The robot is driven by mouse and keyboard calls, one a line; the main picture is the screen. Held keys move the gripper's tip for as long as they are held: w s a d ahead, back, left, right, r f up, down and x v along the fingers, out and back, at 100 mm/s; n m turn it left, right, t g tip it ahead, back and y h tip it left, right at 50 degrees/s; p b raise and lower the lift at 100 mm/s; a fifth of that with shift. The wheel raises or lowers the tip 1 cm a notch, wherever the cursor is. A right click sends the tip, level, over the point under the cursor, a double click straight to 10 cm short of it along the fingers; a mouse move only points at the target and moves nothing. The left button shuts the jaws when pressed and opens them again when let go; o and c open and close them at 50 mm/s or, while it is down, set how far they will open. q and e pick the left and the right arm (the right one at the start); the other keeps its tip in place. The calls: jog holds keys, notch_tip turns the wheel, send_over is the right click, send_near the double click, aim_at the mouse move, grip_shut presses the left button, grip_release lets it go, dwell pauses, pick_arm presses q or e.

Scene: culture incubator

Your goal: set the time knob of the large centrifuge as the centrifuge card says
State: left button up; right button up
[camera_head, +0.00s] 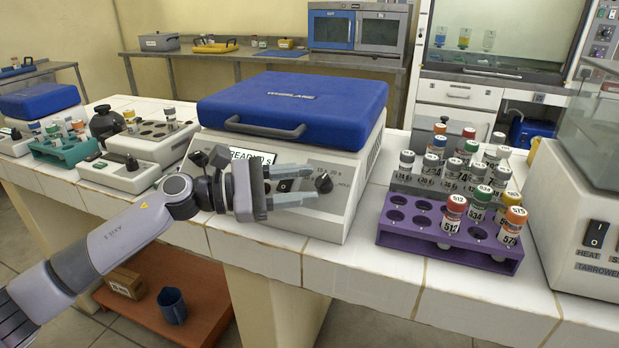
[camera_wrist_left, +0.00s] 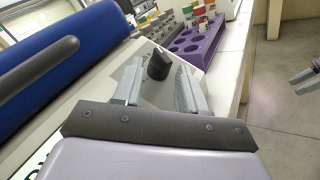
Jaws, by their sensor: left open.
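The large centrifuge (camera_head: 300,205) has a blue lid (camera_head: 292,105), shut, and a pale front panel. A black knob (camera_head: 323,183) with printed marks sits at the right of the panel; its setting is too small to read. My left gripper (camera_head: 314,184) is open in front of the panel, fingertips close to this knob. In the left wrist view the knob (camera_wrist_left: 158,64) shows between the two fingers, near their tips; contact cannot be told. Another black knob (camera_head: 199,159) and a display (camera_head: 252,156) are partly behind my arm. I see no readable centrifuge card. Part of my right gripper (camera_wrist_left: 305,76) shows at the wrist view's right edge.
A purple rack (camera_head: 450,240) with several capped tubes stands right of the centrifuge, with a grey rack (camera_head: 410,182) behind it. A glass-fronted device (camera_head: 585,210) is at far right. A green rack (camera_head: 68,150) and small devices stand left. Tiled bench lies between centrifuge and purple rack.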

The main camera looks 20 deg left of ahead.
pick_arm(q)
jog(key=shift+x, duration=0.95)
grip_shut()
jog(key=shift+f, duration=0.1)
